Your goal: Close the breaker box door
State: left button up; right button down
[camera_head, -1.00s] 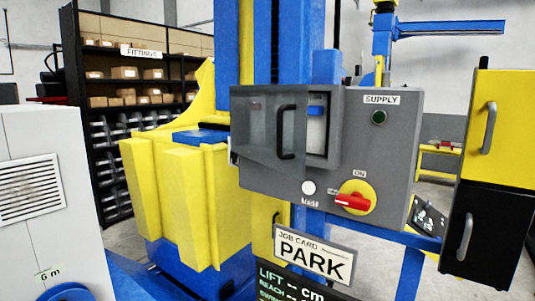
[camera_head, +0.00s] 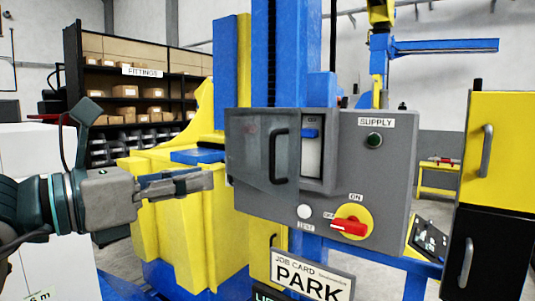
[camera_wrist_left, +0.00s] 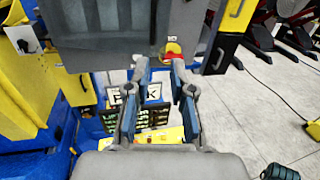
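The grey breaker box (camera_head: 385,170) stands at the centre right in the head view. Its see-through grey door (camera_head: 248,150) is at the box's left part and stands ajar, with a black bar handle (camera_head: 279,156) near its right edge. A blue breaker switch (camera_head: 310,133) shows in the opening beside the handle. My left gripper (camera_head: 208,182) is just left of the door's lower left edge, pointing right, with no visible hold on it. In the left wrist view its fingers (camera_wrist_left: 160,64) are apart and empty, below the grey box. My right gripper is out of view.
A red rotary switch (camera_head: 349,227) and a white button (camera_head: 304,211) are on the box front. A PARK job card (camera_head: 310,278) hangs below. A yellow machine body (camera_head: 190,220) is behind my left gripper. Yellow and black cabinets (camera_head: 500,150) stand at right.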

aim_at(272, 174)
pick_arm(q)
jog(key=shift+t+y, duration=0.5)
jog(key=shift+t, duration=0.1)
jog(key=p+x, duration=0.2)
jog(key=x, duration=0.3)
jog(key=p+x, duration=0.2)
jog(key=x, duration=0.4)
jog(key=r+p+x, duration=0.1)
jog(key=p+x, duration=0.1)
jog(key=x, duration=0.3)
jog(key=shift+w+d+r, duration=0.1)
jog(key=shift+r, duration=0.05)
grip_shut()
